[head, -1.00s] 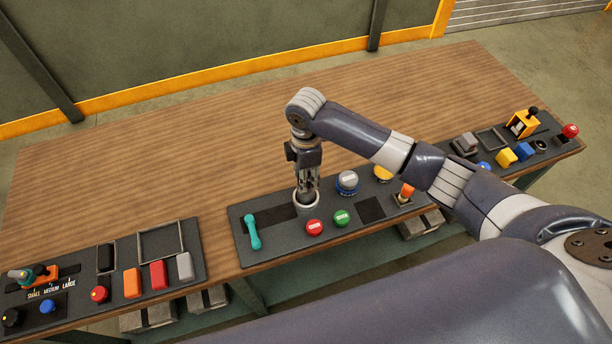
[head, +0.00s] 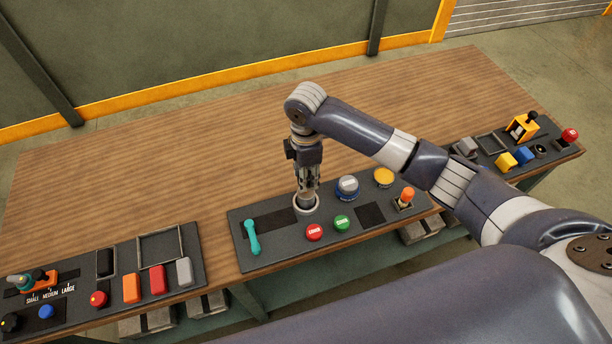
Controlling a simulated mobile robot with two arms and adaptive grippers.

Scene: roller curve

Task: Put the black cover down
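My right gripper (head: 307,190) points straight down over the middle panel, its fingertips at a round pale ring (head: 306,204). Whether the fingers are open or shut, and whether they hold anything in the ring, is too small to tell. A black rounded piece (head: 105,262) lies in a narrow frame on the left panel, apart from the gripper; I cannot tell if it is the black cover. Flat black patches (head: 370,214) also mark the middle panel. My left gripper is not in view.
The middle panel (head: 285,246) carries a teal lever (head: 252,238), a red button (head: 314,232), a green button (head: 342,223), a blue-and-grey button (head: 347,188) and a yellow one (head: 383,177). Other control panels flank it. The wooden table (head: 180,180) behind is clear.

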